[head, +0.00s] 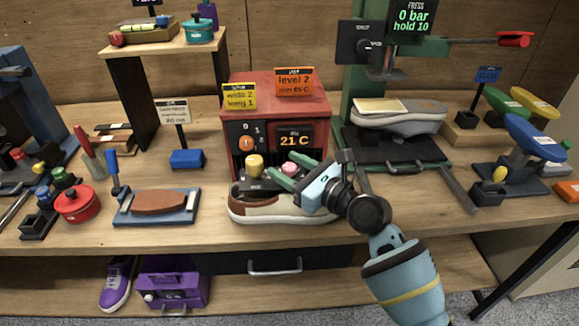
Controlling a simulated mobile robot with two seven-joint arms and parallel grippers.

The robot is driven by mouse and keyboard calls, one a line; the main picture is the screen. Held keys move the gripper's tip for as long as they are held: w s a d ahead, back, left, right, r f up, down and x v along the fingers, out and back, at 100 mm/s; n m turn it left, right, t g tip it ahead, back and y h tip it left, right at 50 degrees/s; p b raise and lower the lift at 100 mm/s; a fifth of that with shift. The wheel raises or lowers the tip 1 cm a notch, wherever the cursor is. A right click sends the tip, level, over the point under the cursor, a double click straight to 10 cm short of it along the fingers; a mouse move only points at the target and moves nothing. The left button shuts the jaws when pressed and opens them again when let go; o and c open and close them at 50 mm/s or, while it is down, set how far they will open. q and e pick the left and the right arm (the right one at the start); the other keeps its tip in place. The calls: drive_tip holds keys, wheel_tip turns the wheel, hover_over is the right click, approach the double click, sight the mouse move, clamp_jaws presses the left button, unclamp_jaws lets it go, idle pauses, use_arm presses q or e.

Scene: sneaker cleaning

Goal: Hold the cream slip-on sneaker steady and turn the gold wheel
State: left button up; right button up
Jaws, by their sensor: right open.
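A low cream sneaker (240,207) with a brown patch lies sideways at the table's front, before a red machine (275,103). Its right part is partly hidden by my right gripper (283,171). That gripper is open, its green fingers pointing left, above the shoe. A gold, rounded piece (255,166) stands just left of the fingertips, above a dark part behind the shoe; I cannot tell if it is the wheel. A small pink piece shows between the fingers, and I cannot tell if they touch it. My left gripper is not in view.
A green press (361,75) with a grey shoe (405,120) stands at the right. A blue tray (180,215) with a brown pad and a red pot (77,204) are at the left. A purple sneaker (117,284) sits on the lower shelf.

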clamp_jaws()
idle(0.4)
idle(1.3)
